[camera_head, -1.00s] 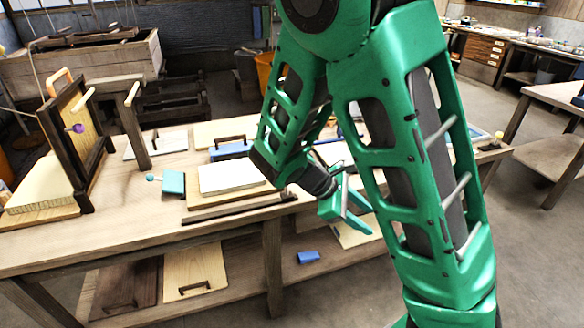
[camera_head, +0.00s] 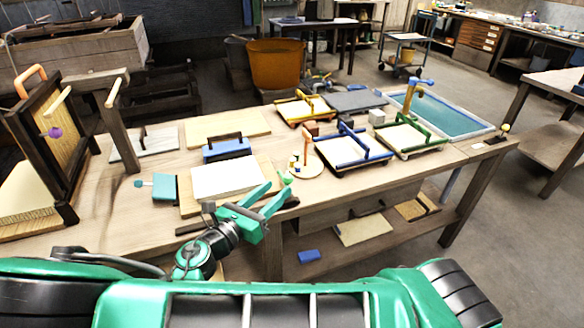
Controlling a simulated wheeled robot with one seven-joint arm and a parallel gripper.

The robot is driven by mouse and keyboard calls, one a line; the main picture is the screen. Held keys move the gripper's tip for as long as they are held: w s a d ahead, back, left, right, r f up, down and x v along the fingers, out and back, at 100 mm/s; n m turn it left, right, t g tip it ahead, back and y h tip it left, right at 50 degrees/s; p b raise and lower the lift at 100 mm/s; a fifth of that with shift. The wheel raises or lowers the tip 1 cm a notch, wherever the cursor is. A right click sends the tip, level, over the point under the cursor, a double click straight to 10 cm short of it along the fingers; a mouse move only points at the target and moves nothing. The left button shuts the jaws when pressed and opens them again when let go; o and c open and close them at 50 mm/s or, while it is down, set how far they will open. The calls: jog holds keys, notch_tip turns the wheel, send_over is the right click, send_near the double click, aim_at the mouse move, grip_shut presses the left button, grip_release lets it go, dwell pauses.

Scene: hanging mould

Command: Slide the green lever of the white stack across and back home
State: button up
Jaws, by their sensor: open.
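The white stack (camera_head: 226,178) lies flat on a light wooden board near the front of the bench. A small bright green piece (camera_head: 285,179), which looks like the green lever, shows just right of the stack's near right corner. How it joins the stack is hard to see. My gripper (camera_head: 280,188) is open, with two teal fingers pointing up and right. Its fingertips are close to the green piece, just short of it in the picture. I cannot tell whether they touch it.
A round pale board with small coloured pegs (camera_head: 306,165) stands right of the lever. A blue-framed tray (camera_head: 350,147), a green-framed tray (camera_head: 402,138) and a yellow-framed tray (camera_head: 304,107) stand beyond. A dark upright frame (camera_head: 58,150) is at left, a teal block (camera_head: 165,187) nearer.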

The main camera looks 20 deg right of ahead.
jog(key=x, duration=1)
jog(key=shift+w+d, duration=0.25)
jog(key=shift+d, duration=0.1)
grip_shut()
